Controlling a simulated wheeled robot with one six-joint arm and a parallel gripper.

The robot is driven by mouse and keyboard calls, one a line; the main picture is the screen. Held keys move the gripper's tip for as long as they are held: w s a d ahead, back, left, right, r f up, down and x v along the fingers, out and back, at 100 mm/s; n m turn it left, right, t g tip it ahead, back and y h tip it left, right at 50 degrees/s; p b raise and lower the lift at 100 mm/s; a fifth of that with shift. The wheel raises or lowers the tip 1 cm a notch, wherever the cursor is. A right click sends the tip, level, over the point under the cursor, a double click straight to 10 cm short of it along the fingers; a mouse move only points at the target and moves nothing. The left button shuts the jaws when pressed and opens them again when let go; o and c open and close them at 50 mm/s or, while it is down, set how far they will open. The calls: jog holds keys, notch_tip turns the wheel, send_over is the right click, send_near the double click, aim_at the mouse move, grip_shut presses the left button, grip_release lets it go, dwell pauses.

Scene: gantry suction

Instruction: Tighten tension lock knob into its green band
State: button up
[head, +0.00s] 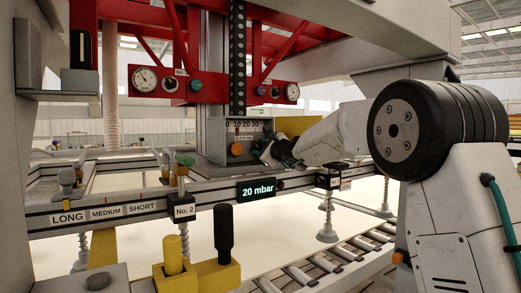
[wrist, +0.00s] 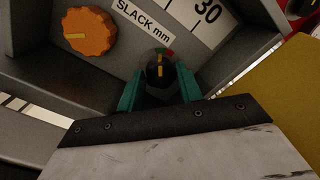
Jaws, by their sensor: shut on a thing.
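The tension lock knob (wrist: 160,74) is dark with a yellow pointer line, on the grey panel below the SLACK mm scale. A small green and red arc (wrist: 163,50) shows just above it in the wrist view. The pointer runs roughly up the picture toward the arc; I cannot tell exactly which colour it meets. My gripper (wrist: 160,88) has its two green fingers on either side of the knob and is shut on it. In the head view my gripper (head: 272,152) reaches the panel from the right and largely hides the knob.
An orange knob (wrist: 88,32) sits close by on the same panel, left of my gripper; it also shows in the head view (head: 236,149). A yellow block (wrist: 285,95) stands to the right. The rail with a 20 mbar display (head: 258,190) runs below the panel.

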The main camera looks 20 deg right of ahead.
jog(key=o, duration=1)
jog(key=shift+v, duration=3.85)
